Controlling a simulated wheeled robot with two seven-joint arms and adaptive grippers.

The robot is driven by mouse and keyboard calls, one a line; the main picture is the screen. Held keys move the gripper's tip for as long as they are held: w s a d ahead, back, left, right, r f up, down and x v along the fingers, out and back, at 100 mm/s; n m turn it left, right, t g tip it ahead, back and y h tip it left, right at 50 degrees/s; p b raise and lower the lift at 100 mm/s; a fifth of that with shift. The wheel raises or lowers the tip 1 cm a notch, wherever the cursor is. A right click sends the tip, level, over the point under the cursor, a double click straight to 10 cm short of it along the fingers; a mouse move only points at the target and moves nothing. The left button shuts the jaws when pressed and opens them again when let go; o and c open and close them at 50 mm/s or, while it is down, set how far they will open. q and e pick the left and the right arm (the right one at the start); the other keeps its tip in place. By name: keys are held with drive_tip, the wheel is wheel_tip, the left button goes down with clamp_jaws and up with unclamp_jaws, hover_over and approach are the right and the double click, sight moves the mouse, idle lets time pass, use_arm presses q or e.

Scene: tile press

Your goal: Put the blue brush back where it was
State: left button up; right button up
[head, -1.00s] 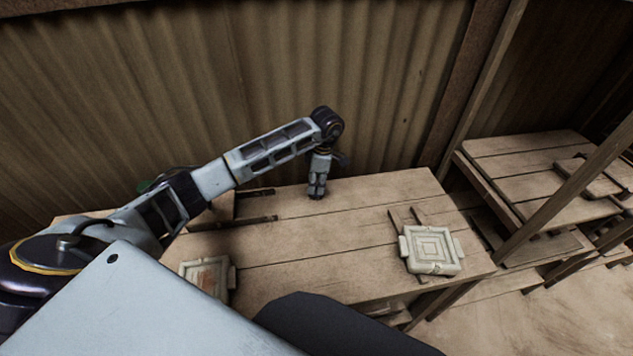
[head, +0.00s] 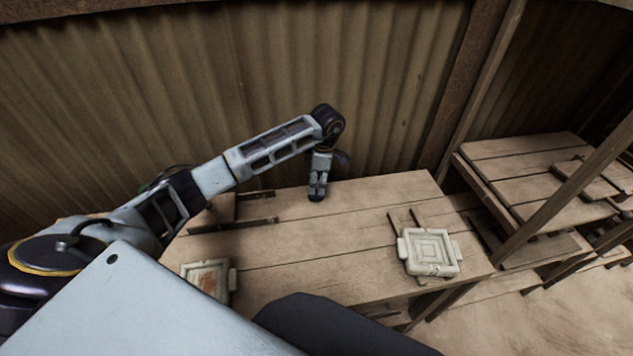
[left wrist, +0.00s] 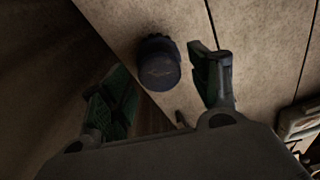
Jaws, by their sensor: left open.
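My left gripper (head: 318,186) points down over the back of the wooden table (head: 330,237), near the corrugated wall. In the left wrist view my left gripper (left wrist: 163,84) is open, with its two green-lined fingers spread. A dark, slightly bluish round thing (left wrist: 158,62) stands on the planks near the middle of the opening, apart from both fingers. It may be the blue brush seen from above, but I cannot tell. I see no other thing that could be the blue brush. My right gripper is not in view.
A pale tile mould (head: 431,252) lies at the table's right on two dark bars. Another mould with a reddish middle (head: 205,279) is at the front left. Dark rods (head: 232,224) lie at the back left. The table's middle is clear. A wooden post stands at the right.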

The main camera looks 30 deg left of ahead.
sight(318, 183)
use_arm(q)
drive_tip(key=shift+w+d+r+p, duration=0.1)
drive_tip(key=shift+r+p, duration=0.3)
drive_tip(key=shift+r, duration=0.55)
drive_tip(key=shift+r+p, duration=0.4)
drive_tip(key=shift+r, duration=0.3)
drive_tip(key=shift+d+r, duration=0.1)
drive_tip(key=shift+r, duration=0.25)
wheel_tip(318, 183, up, 2)
drive_tip(key=shift+w+d+r+p, duration=0.1)
drive_tip(key=shift+p, duration=0.7)
drive_tip(key=shift+d+r+p, duration=0.1)
drive_tip(key=shift+r+p, duration=0.3)
drive_tip(key=shift+r, duration=0.35)
drive_tip(key=shift+w+d+r+p, duration=0.15)
drive_tip(key=shift+r+p, duration=0.5)
drive_tip(key=shift+r, duration=0.6)
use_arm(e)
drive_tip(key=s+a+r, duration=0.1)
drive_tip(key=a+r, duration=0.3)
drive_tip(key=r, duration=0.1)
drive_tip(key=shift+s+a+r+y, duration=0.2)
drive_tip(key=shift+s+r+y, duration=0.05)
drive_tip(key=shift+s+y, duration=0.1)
